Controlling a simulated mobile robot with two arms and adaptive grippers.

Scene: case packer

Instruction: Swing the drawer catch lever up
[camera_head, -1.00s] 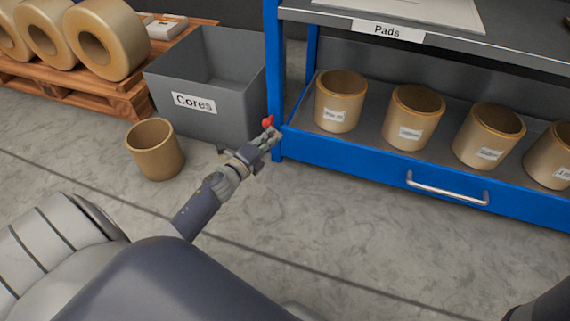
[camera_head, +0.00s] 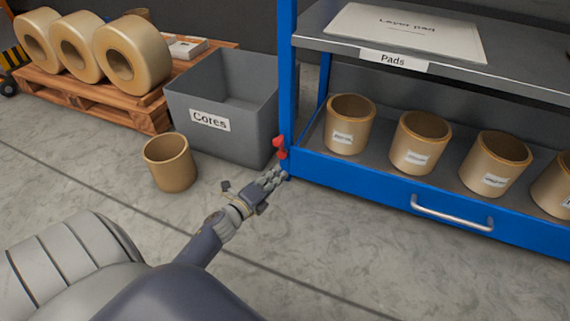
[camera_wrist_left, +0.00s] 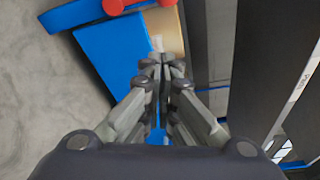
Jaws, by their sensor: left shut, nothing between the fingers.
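The red catch lever (camera_head: 279,147) is on the blue corner post at the left end of the drawer (camera_head: 378,194). It is small here, and I cannot tell its exact angle. Red parts of it also show at the top edge of the left wrist view (camera_wrist_left: 121,4). My left gripper (camera_head: 280,177) is shut and empty. Its fingertips are below the lever, close to the drawer's left front corner, with a visible gap to the red part. In the left wrist view the fingers (camera_wrist_left: 163,62) point at the blue drawer front. My right gripper is out of view.
Several cardboard cores (camera_head: 349,124) stand in the drawer, which has a silver handle (camera_head: 451,213). A grey Cores bin (camera_head: 221,142) stands left of the post, with a loose core (camera_head: 170,163) on the floor. A pallet (camera_head: 97,93) with rolls is farther left.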

